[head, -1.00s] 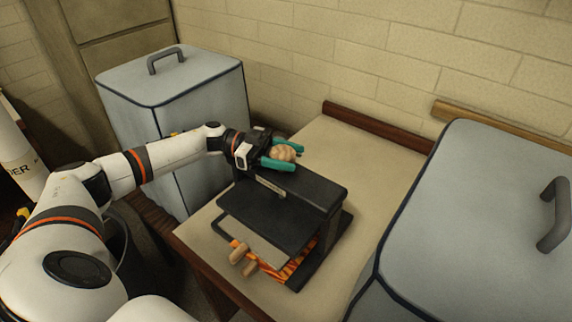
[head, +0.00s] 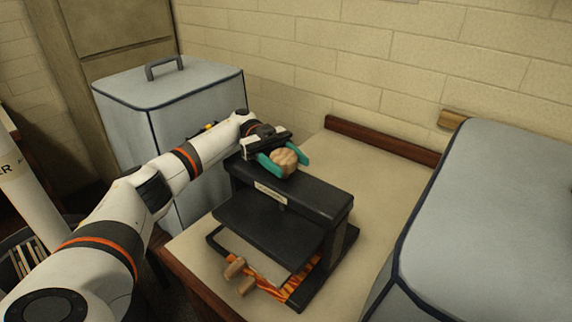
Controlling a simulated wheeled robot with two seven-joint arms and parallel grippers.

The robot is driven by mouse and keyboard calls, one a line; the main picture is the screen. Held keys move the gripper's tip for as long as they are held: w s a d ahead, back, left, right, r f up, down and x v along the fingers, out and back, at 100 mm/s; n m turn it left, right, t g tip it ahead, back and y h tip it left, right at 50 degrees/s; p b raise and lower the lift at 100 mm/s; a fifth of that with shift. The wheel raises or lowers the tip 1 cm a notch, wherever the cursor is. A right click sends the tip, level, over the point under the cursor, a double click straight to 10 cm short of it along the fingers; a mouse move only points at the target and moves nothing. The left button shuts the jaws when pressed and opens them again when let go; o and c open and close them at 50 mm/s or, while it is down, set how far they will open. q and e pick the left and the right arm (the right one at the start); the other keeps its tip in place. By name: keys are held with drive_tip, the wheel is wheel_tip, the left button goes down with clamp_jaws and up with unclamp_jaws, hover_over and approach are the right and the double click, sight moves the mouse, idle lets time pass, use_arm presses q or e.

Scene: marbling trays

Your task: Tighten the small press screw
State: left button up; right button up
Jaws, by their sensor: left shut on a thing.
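The small press (head: 268,222) is a black frame with a thick top beam and a flat plate below it, standing on a pale table. Its screw shows as a round, lobed wooden knob (head: 285,158) above the beam. My left gripper (head: 288,162), with teal fingers, is shut on the knob, one finger on each side. The screw's shaft below the knob is hidden. An orange marbled sheet (head: 276,290) and a pale layer lie in the press, under the plate. My right gripper is not in view.
Two wooden pegs (head: 240,280) stick out at the press's front left. A grey-blue lidded bin (head: 170,85) stands behind my left arm, and another (head: 490,220) stands close on the right. Bare tabletop (head: 375,175) lies behind and right of the press.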

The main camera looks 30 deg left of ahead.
sight(288, 158)
use_arm(q)
drive_tip(key=shift+d+f, duration=0.2)
drive_tip(key=shift+f, duration=0.05)
drive_tip(key=o, duration=1)
drive_tip(key=shift+d+r, duration=0.1)
drive_tip(key=shift+r, duration=0.1)
drive_tip(key=shift+r, duration=0.25)
wheel_tip(288, 158, up, 10)
drive_tip(key=shift+f, duration=0.25)
